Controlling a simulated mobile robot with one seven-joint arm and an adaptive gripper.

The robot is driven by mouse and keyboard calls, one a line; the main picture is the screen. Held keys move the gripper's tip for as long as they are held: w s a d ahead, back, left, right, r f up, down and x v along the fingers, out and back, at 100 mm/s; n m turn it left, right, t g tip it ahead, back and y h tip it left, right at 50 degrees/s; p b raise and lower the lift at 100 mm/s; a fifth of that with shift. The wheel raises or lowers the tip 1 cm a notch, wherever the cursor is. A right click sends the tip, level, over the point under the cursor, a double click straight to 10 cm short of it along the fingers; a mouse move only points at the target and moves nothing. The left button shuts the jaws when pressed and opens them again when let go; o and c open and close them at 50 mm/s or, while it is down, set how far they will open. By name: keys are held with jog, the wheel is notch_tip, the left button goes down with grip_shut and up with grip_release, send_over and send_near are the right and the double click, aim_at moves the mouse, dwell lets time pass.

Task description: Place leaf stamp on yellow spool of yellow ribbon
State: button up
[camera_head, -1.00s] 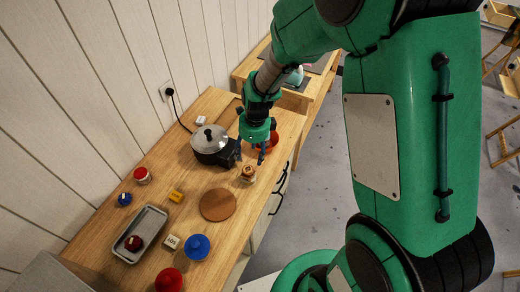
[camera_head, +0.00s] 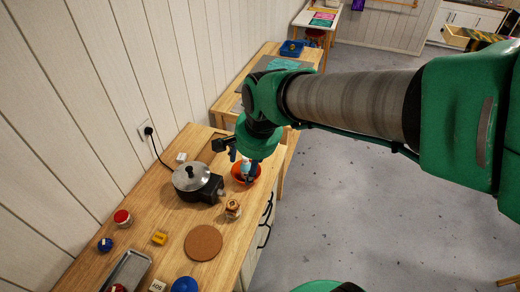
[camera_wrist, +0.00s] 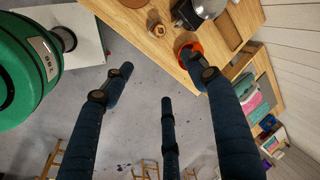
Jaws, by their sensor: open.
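My gripper (camera_head: 246,172) shows in the head view at the far end of the wooden counter, by an orange bowl (camera_head: 240,180). In the wrist view its dark blue fingers (camera_wrist: 160,78) are spread apart, with only floor between them. A small yellow piece (camera_head: 159,238), perhaps the yellow spool, lies on the counter left of a round cork mat; its ribbon is too small to make out. A small brown wooden piece (camera_head: 233,209) stands in front of the bowl and also shows in the wrist view (camera_wrist: 157,27). I cannot tell whether it is the leaf stamp.
A lidded pot (camera_head: 191,177) on a black burner stands left of the bowl. The cork mat (camera_head: 203,242), a metal tray (camera_head: 138,263), a red-topped piece (camera_head: 122,217) and blue pieces (camera_head: 105,244) lie nearer. The counter (camera_head: 185,218) is clear between the pot and the mat.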

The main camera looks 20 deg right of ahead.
jog(key=s+d+r+n+t, duration=0.1)
jog(key=s+r+n+t, duration=0.1)
jog(key=s+r+n, duration=0.6)
jog(key=s+n, duration=0.2)
jog(key=s, duration=0.2)
jog(key=shift+s+d+h, duration=0.2)
jog(key=shift+d+h, duration=0.1)
jog(key=shift+d, duration=0.05)
notch_tip(320, 180, down, 12)
jog(key=b, duration=1.2)
jog(key=shift+f+b, duration=0.25)
jog(key=shift+b, duration=0.1)
